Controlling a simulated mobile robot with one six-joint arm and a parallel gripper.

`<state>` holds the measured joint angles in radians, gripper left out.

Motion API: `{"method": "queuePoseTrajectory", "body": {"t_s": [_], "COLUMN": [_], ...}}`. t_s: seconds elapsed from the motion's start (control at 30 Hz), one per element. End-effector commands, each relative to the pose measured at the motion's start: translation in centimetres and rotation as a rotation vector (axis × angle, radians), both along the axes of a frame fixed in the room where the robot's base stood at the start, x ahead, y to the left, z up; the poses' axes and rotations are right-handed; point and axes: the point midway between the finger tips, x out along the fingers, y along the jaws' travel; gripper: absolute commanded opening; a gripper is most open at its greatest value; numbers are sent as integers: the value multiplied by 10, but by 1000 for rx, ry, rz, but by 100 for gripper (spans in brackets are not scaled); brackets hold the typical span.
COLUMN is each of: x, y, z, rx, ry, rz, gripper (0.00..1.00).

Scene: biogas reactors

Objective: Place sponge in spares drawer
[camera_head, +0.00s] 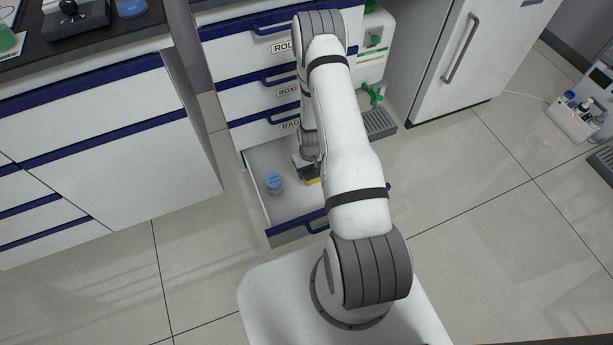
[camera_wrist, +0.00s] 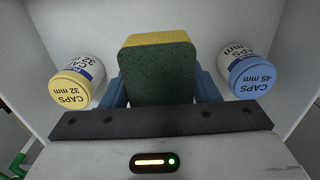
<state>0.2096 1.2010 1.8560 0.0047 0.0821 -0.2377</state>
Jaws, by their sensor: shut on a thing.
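The sponge (camera_wrist: 158,75), green with a yellow layer, is between the blue fingers of my gripper (camera_wrist: 160,90) in the wrist view. My gripper is shut on it. In the head view a bit of the yellow sponge (camera_head: 312,181) shows beside my arm, inside the open bottom drawer (camera_head: 290,229). The drawer's white walls surround the sponge in the wrist view. Whether the sponge touches the drawer floor I cannot tell. My arm hides part of the drawer and its front label.
In the drawer, a blue-lidded caps jar (camera_head: 274,181) stands left of the gripper; the wrist view shows it at right (camera_wrist: 250,75) and a yellow-lidded caps jar (camera_wrist: 78,80) at left. Closed labelled drawers (camera_head: 270,85) are above. A green-tapped container (camera_head: 372,60) stands behind right.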

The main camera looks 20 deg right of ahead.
Motion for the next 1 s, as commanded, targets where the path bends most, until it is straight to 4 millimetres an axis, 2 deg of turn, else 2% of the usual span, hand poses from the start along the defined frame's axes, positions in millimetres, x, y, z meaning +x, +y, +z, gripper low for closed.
{"method": "queuePoseTrajectory", "body": {"t_s": [0.03,0.13,0.37,0.6,0.97,1.0], "x": [-2,-2,-2,-3,-3,-3], "y": [-2,-4,-8,-9,-9,-10], "z": [-15,-32,-51,-83,-87,-87], "rx": [1,1,0,0,0,0], "ry": [3,2,1,1,1,1], "rz": [-4,-11,-20,-22,-23,-23], "gripper": [37,37,37,37,37,56]}}
